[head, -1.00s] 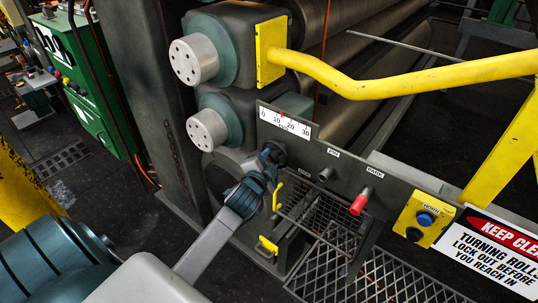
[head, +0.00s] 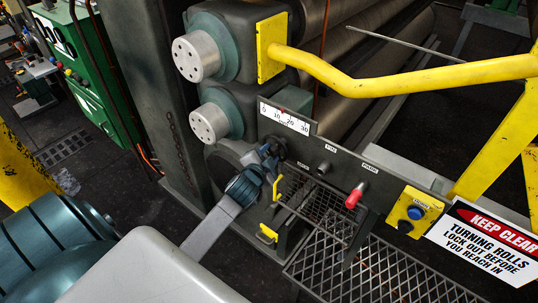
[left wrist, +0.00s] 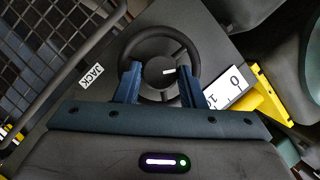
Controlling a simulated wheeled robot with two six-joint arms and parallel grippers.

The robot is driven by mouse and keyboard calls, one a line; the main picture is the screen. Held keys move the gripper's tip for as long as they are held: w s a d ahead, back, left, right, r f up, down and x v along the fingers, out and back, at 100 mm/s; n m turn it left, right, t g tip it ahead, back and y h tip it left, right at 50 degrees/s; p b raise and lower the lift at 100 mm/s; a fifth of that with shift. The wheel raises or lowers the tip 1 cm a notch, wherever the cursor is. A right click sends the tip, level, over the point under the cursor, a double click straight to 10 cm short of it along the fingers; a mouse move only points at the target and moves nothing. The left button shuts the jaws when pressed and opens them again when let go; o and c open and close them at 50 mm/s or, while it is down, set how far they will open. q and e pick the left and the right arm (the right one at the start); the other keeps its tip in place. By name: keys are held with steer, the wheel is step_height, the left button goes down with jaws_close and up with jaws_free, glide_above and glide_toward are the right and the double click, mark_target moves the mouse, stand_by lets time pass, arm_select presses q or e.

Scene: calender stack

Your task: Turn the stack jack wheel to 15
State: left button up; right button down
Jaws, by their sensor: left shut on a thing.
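The jack wheel (left wrist: 156,35) is a round black handwheel with a dark hub and a short white mark on the hub, beside a "JACK" label. In the head view the wheel (head: 278,146) is partly hidden by my left gripper (head: 270,156). In the left wrist view my left gripper (left wrist: 160,85) is shut on the wheel, one finger on each side of the hub, across the lower rim. The white scale (head: 284,119), marked 0 to 30, sits above the wheel. Its small red pointer (head: 283,111) appears between 10 and 20. My right gripper is out of view.
A red-tipped lever (head: 355,196) and a yellow box with a blue button (head: 415,212) are to the right on the panel. A yellow rail (head: 400,80) crosses above. Large rolls (head: 350,45) lie behind. Mesh grating (head: 375,270) is below.

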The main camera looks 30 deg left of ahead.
arm_select(q)
steer(key=o, duration=1)
steer(key=shift+s, duration=0.3)
steer(key=b+v, duration=0.4)
steer(key=v, duration=0.6)
steer(key=shift+s, duration=0.1)
